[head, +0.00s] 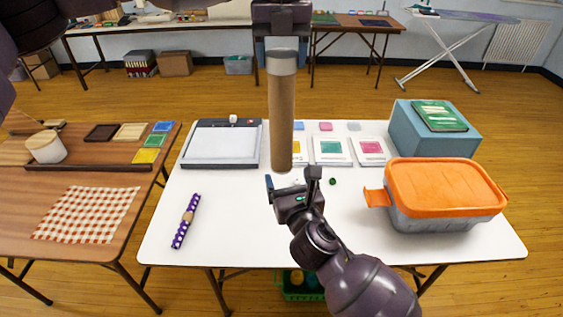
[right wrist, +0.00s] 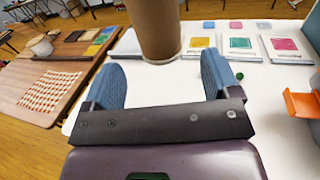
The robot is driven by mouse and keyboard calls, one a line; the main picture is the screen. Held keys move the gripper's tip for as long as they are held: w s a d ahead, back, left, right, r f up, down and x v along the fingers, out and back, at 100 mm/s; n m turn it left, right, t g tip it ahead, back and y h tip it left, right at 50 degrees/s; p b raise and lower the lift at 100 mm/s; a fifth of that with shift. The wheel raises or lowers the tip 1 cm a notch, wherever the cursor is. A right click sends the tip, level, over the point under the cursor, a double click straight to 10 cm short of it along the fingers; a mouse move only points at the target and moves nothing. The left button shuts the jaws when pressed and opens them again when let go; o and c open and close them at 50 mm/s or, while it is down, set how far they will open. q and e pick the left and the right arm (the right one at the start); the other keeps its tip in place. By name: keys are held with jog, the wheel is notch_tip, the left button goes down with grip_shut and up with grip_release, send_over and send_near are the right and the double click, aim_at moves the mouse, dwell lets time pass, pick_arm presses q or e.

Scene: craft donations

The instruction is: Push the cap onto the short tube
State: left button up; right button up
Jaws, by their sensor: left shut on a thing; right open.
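A brown cardboard tube (head: 281,120) hangs upright in the middle of the head view. A pale grey cap-like piece (head: 282,63) is at its top end, just under my left gripper (head: 281,30), which is shut on it from above. I cannot tell how far this piece sits in the tube. My right gripper (head: 290,180) is open and empty, just below the tube's lower end. In the right wrist view the tube (right wrist: 156,25) stands beyond the gap between the open fingers (right wrist: 160,80), and its lower end shows a pale rim.
The white table (head: 240,225) bears a grey paper trimmer (head: 221,160), a purple band (head: 186,220), ink pads (head: 331,150), a small green piece (head: 332,181), an orange-lidded bin (head: 445,190) and a blue box (head: 435,140). The front middle is clear. A wooden table (head: 110,250) stands left.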

aim_at(284, 167)
jog(key=x, duration=0.6)
jog(key=shift+w, duration=0.25)
jog(key=shift+c, duration=0.4)
jog(key=c, duration=1.2)
pick_arm(q)
jog(key=o, duration=1)
pick_arm(e)
jog(key=shift+c, duration=0.3)
pick_arm(q)
notch_tip(284, 167, up, 12)
pick_arm(e)
jog(key=o, duration=1.4)
